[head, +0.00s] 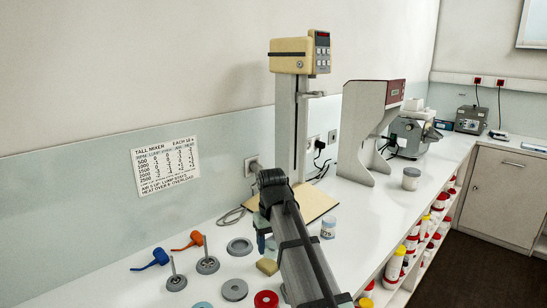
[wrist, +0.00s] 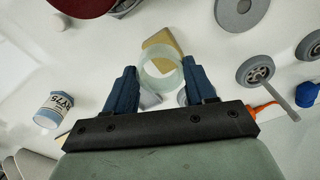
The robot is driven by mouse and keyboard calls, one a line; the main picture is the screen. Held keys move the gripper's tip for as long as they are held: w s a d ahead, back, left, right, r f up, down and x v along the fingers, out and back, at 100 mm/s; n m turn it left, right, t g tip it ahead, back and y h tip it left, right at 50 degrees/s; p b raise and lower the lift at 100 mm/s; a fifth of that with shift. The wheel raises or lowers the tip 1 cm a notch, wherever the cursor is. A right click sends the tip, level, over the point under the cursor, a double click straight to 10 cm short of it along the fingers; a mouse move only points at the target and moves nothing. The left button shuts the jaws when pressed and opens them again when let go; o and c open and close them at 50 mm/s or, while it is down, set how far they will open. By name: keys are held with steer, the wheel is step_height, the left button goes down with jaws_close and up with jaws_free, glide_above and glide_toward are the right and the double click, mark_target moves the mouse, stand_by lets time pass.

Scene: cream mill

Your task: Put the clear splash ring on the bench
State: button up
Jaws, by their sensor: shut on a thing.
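The clear splash ring (wrist: 162,82) is a pale greenish, see-through ring in the wrist view. My gripper (wrist: 158,70) is shut on it, with one dark blue finger on each side. In the head view my gripper (head: 264,238) is low over the near part of the white bench (head: 130,285), and my arm hides most of the ring there. I cannot tell whether the ring touches the bench. A beige block (wrist: 160,42) shows behind the ring in the wrist view; it also lies on the bench in the head view (head: 267,266).
Grey discs (head: 234,290), a red disc (head: 266,300), stemmed grey discs (head: 207,264) and orange (head: 188,241) and blue (head: 152,259) tools lie left and in front. A labelled jar (head: 328,228) stands right of my arm. A tall mixer stand (head: 284,130) rises behind.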

steer(key=d+f+m, duration=0.1)
steer(key=d, duration=0.4)
steer(key=d+f+m, duration=0.1)
steer(key=d, duration=0.5)
steer(key=s+d+f+m, duration=0.1)
steer(key=d, duration=0.5)
steer(key=shift+s+f, duration=0.1)
steer(key=shift+f, duration=0.05)
steer(key=shift+m, duration=0.6)
steer(key=d, duration=0.1)
steer(key=s+d+f, duration=0.1)
steer(key=s+d, duration=0.1)
steer(key=d, duration=0.1)
steer(key=shift+s+f, duration=0.2)
steer(key=shift+f, duration=0.1)
steer(key=shift+s+a+f, duration=0.3)
steer(key=shift+s+a, duration=0.4)
steer(key=shift+s+a+f, duration=0.1)
steer(key=shift+s+a, duration=0.1)
steer(key=shift+a, duration=0.3)
steer(key=shift+s+a+f, duration=0.1)
steer(key=shift+s+a, duration=0.1)
steer(key=shift+a, duration=0.25)
steer(key=shift+r, duration=0.1)
